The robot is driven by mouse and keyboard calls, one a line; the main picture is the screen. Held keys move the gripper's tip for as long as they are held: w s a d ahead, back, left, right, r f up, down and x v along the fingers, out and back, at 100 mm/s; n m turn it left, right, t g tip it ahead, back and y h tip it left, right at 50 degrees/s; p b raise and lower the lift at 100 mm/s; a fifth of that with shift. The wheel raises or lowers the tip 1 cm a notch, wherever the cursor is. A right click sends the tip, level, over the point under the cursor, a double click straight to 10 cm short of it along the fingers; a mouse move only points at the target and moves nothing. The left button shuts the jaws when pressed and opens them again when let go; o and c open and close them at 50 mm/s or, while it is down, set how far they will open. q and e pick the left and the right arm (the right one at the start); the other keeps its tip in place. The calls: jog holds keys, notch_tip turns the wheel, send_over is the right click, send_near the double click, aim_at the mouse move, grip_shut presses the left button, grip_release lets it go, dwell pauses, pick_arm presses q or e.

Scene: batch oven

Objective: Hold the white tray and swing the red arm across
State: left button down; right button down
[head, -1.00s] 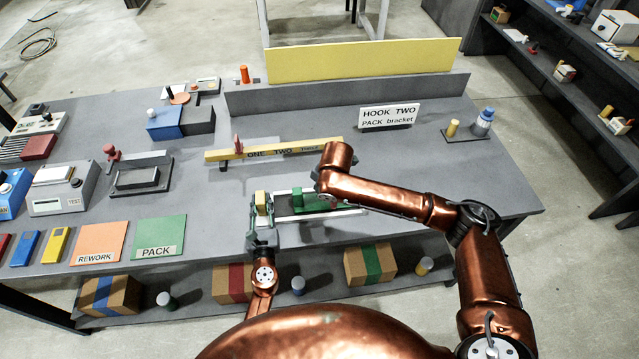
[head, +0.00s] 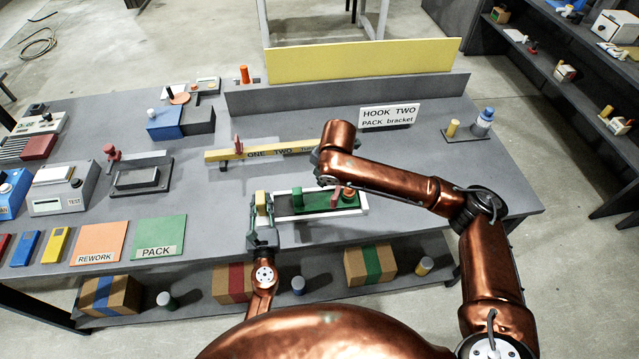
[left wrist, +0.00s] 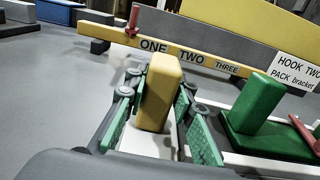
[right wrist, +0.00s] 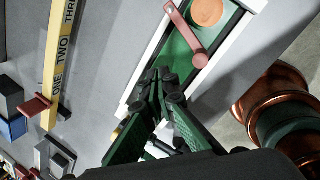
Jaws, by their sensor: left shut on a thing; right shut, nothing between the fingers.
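The white tray (head: 364,205) lies on the bench with a green plate in it. A yellow block (left wrist: 158,85) stands at its left end, and my left gripper (head: 262,212) is shut on it. A green post (head: 297,197) rises from the plate. The red arm (right wrist: 186,36) lies at the tray's other end, beside an orange round knob (right wrist: 208,12); it also shows in the head view (head: 336,198). My right gripper (right wrist: 168,82) is shut and empty, over the tray's edge in its wrist view, apart from the red arm. My right arm partly hides it in the head view.
A yellow bar marked ONE, TWO, THREE (head: 258,154) stands behind the tray, with a red pointer near ONE. A sign (head: 389,116) reads HOOK TWO, PACK bracket. PACK (head: 160,236) and REWORK (head: 99,243) mats lie left. Bench right of the tray is clear.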

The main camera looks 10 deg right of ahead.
pick_arm(q)
jog(key=shift+f, duration=0.15)
jog(key=c, duration=1.6)
grip_release()
jog(key=s, duration=1.2)
